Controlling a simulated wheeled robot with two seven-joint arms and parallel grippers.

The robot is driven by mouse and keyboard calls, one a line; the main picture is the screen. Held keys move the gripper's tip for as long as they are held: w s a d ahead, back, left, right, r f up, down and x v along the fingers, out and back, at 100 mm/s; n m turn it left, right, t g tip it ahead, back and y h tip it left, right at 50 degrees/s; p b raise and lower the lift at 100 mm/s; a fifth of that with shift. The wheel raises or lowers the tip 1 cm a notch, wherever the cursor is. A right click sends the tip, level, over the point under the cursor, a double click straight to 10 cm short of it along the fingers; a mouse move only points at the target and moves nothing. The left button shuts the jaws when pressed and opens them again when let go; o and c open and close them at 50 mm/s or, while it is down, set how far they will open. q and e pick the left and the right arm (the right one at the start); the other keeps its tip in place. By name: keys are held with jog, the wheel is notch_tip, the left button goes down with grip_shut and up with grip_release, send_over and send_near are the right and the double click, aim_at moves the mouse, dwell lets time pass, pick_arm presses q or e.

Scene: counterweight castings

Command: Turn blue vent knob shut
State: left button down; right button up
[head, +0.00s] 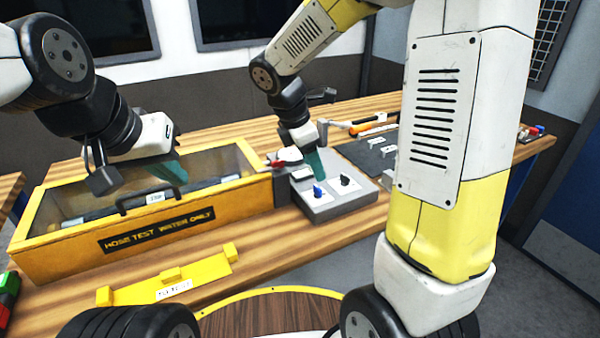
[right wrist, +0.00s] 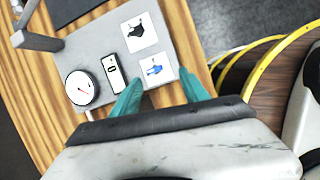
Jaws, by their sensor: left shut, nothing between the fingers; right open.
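The blue knob (head: 319,191) sits on a white plate on a grey control box (head: 330,213), with a black knob (head: 345,180) beside it. In the right wrist view the blue knob (right wrist: 154,71) lies just ahead of the teal fingertips, between their lines, and the black knob (right wrist: 137,32) is farther off. My right gripper (head: 317,165) is just above the box, pointing down; in its wrist view it (right wrist: 160,80) is open with nothing between the fingers. Contact with the knob cannot be told. My left gripper (head: 170,172) is shut and empty above the yellow case.
A yellow bracket (head: 205,272) lies in front. A round gauge (right wrist: 81,88) and a small display (right wrist: 114,72) are on the box. A dark mat (head: 370,157) with tools lies behind.

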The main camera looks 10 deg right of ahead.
aim_at(318, 187)
jog(key=shift+n+h, duration=0.4)
jog(key=shift+n, duration=0.4)
jog(key=x, duration=0.3)
jog(key=w+a+x, duration=0.1)
jog(key=x, duration=0.4)
jog(key=shift+w+a+f, duration=0.2)
jog(key=shift+f, duration=0.45)
jog(key=shift+c, duration=0.2)
grip_shut()
